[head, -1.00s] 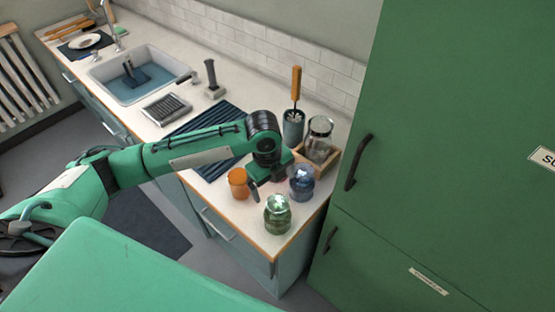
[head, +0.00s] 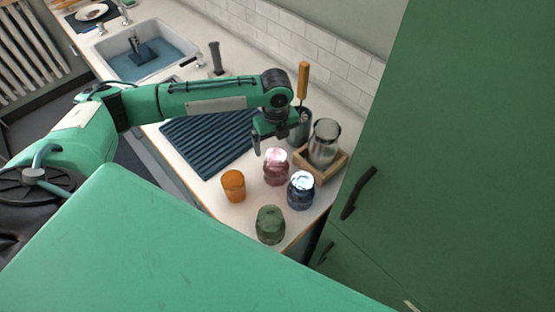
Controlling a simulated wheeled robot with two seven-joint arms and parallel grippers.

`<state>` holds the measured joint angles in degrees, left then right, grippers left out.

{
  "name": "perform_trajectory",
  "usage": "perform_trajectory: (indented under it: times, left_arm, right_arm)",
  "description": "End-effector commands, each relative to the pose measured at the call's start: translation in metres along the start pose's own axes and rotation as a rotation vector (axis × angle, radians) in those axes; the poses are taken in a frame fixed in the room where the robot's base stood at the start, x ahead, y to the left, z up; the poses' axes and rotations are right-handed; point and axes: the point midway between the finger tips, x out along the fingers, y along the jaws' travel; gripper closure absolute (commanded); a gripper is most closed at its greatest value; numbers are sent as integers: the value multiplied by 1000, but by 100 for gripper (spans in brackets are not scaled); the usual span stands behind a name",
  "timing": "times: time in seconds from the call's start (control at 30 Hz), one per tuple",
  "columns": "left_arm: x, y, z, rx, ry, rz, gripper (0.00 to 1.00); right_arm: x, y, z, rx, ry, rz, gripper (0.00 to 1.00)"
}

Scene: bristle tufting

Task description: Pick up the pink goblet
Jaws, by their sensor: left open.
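The pink goblet (head: 276,168) stands on the white counter in the head view, between an orange cup and a dark blue goblet. It is see-through with a bright top. My left gripper (head: 270,143) is open and empty, just behind and above the pink goblet, fingers pointing down. I cannot tell whether a fingertip touches it. My right gripper is not in view.
The orange cup (head: 233,186), green goblet (head: 270,225) and blue goblet (head: 301,190) stand close around the pink one. A wooden tray (head: 329,172) holding a glass jar (head: 324,143) is at right. A ribbed dark mat (head: 207,140) lies left. A green cabinet (head: 450,150) bounds the right.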

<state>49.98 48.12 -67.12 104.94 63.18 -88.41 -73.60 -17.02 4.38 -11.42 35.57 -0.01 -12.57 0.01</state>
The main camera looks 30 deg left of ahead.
Motion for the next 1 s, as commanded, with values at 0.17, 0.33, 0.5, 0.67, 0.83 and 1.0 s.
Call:
perform_trajectory:
  times: [0.17,0.33,0.5,0.67,0.83,1.0]
  left_arm:
    - [30,0,0,0,1,3,5]
    - [43,0,0,0,-1,0,5]
    - [60,2,-2,0,2,4,5]
    - [85,2,-3,1,1,2,5]
    - [95,2,-2,0,-1,-1,5]
    - [96,2,-2,1,-1,-1,5]
  right_arm:
    - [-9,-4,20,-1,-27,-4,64]
    - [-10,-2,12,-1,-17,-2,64]
    - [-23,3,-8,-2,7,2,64]
    - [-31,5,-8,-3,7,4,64]
    - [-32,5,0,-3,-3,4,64]
    - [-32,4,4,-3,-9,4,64]
